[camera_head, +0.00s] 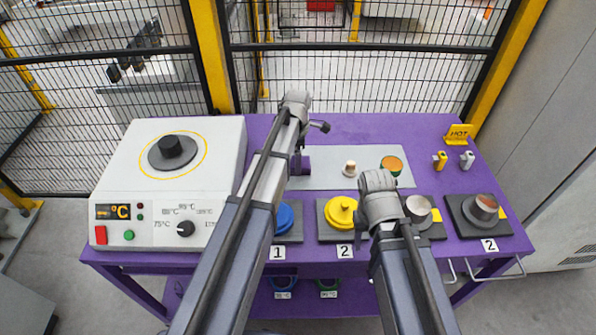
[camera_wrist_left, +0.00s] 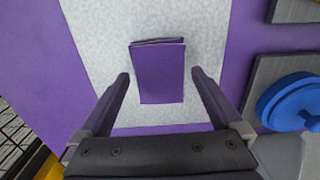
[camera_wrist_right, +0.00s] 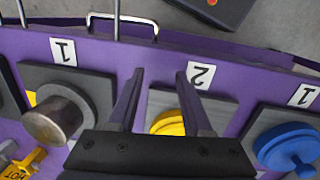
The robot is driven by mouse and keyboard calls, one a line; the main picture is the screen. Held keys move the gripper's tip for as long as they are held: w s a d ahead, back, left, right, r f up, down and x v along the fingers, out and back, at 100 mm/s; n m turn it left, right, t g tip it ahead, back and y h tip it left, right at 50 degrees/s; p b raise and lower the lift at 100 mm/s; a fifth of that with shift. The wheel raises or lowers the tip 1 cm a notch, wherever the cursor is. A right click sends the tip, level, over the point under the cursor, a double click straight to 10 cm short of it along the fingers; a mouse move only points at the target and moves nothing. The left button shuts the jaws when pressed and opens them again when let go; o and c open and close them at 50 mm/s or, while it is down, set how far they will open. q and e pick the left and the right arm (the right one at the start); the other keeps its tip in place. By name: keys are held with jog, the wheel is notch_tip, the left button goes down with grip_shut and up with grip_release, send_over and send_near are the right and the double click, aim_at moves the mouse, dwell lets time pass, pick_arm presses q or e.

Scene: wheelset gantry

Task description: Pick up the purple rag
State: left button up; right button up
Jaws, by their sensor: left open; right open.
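The purple rag (camera_wrist_left: 162,85) is a folded, roughly rectangular cloth lying on the grey speckled mat (camera_wrist_left: 205,30). In the head view the rag (camera_head: 305,165) shows only in part behind my left arm. My left gripper (camera_wrist_left: 160,75) is open, with one finger on each side of the rag in its wrist view. Gaps show between fingers and rag; how far above it they are I cannot tell. My right gripper (camera_wrist_right: 160,76) is open and empty over the front of the purple table, near the yellow lidded piece.
A white heater (camera_head: 120,200) stands at the left. Along the front are a blue piece (camera_head: 284,218), a yellow piece (camera_head: 341,212) and silver pieces (camera_head: 484,208) on dark plates. A HOT sign (camera_head: 458,135) stands at the back right. A mesh fence runs behind the table.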

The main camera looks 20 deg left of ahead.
pick_arm(q)
jog(key=shift+c, duration=0.2)
jog(key=c, duration=1.2)
